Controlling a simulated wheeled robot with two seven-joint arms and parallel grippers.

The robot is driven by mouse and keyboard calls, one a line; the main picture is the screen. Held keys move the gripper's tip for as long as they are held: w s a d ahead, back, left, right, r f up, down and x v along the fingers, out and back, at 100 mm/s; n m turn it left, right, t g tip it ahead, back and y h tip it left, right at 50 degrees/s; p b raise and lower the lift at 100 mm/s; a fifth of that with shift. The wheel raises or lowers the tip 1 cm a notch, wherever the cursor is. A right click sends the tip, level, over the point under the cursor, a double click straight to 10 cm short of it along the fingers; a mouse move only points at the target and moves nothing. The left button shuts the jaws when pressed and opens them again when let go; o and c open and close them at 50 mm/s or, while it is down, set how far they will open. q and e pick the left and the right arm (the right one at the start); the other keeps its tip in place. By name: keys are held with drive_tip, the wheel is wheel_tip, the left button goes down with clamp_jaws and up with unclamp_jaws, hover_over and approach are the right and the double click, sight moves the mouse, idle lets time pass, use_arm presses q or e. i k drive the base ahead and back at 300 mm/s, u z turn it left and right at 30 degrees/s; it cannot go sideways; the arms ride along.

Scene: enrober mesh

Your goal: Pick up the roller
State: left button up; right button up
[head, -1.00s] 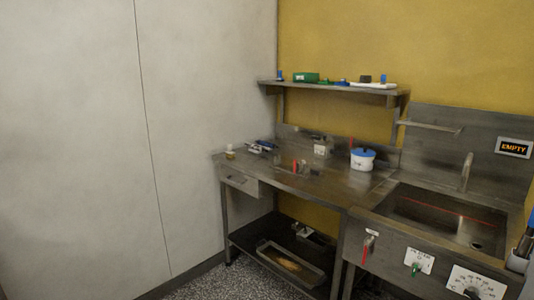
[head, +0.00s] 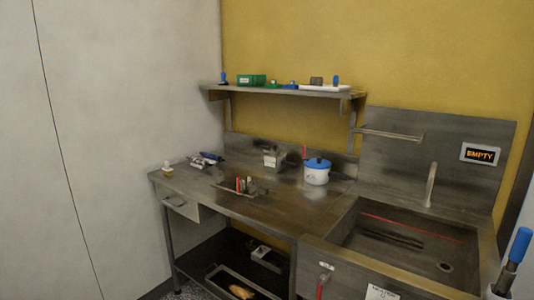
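I cannot pick out a roller with certainty. A steel workbench (head: 265,204) stands against the yellow wall. A small rack (head: 240,187) with red and grey upright items stands near the middle. A white pot with a blue lid (head: 316,172) stands at the back right. On the wall shelf (head: 285,93) are a green box (head: 251,80), small blue items and a white tray.
A sink basin (head: 400,245) with a tap (head: 431,185) is right of the bench, under an "EMPTY" display (head: 480,154). A lower shelf holds a metal tray (head: 225,281). The bench front is mostly clear.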

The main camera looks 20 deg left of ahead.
sight(212, 157)
drive_tip(key=u, duration=0.2)
drive_tip(key=i, duration=1.05)
drive_tip(key=u, duration=0.6)
